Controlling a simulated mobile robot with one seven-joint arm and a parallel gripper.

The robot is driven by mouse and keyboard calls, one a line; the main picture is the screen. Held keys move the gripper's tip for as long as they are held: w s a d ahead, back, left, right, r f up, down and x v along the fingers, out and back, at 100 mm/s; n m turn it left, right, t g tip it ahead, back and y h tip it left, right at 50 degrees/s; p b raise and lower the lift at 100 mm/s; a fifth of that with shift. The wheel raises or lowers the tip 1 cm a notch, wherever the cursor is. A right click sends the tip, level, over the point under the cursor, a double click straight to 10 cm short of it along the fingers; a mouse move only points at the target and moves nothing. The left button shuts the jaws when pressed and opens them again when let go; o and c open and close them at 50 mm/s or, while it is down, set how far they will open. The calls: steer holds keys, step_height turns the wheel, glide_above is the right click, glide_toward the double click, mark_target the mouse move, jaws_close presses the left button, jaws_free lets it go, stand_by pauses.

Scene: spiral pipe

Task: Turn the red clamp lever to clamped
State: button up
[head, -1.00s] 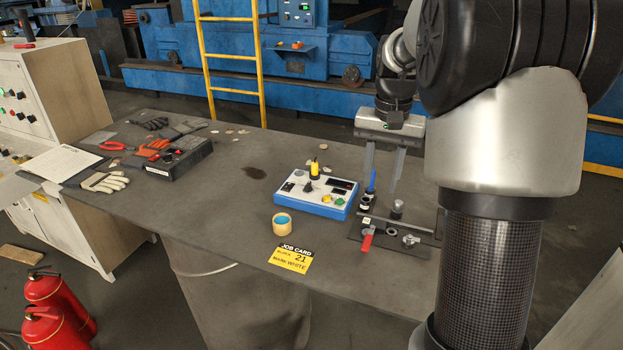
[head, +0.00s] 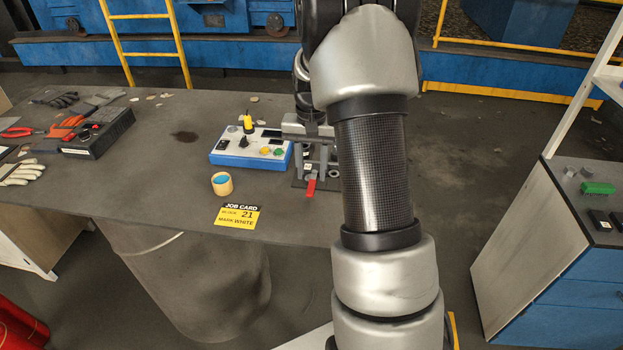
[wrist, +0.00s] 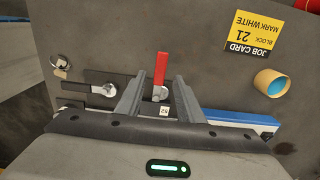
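The red clamp lever (head: 311,187) sits on a dark fixture plate near the front edge of the grey table. In the wrist view the red lever (wrist: 160,68) points straight up the picture from a round metal pivot. My gripper (wrist: 160,80) is open, one finger on each side of the lever's lower part and pivot. Gaps show on both sides, and I cannot tell whether a finger touches it. In the head view my gripper (head: 311,177) is over the fixture, and my arm hides the fixture's right part.
A blue-edged control box (head: 250,150) stands left of the fixture. A black-handled clamp (wrist: 105,89) and a metal post (wrist: 60,62) are beside the lever. A tan cup (head: 222,184) and yellow job card (head: 238,216) lie in front. A workbench (head: 545,240) stands at right.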

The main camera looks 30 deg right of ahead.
mark_target(312, 186)
steer(key=shift+f, duration=1.55)
steer(key=shift+c, duration=0.2)
jaws_close()
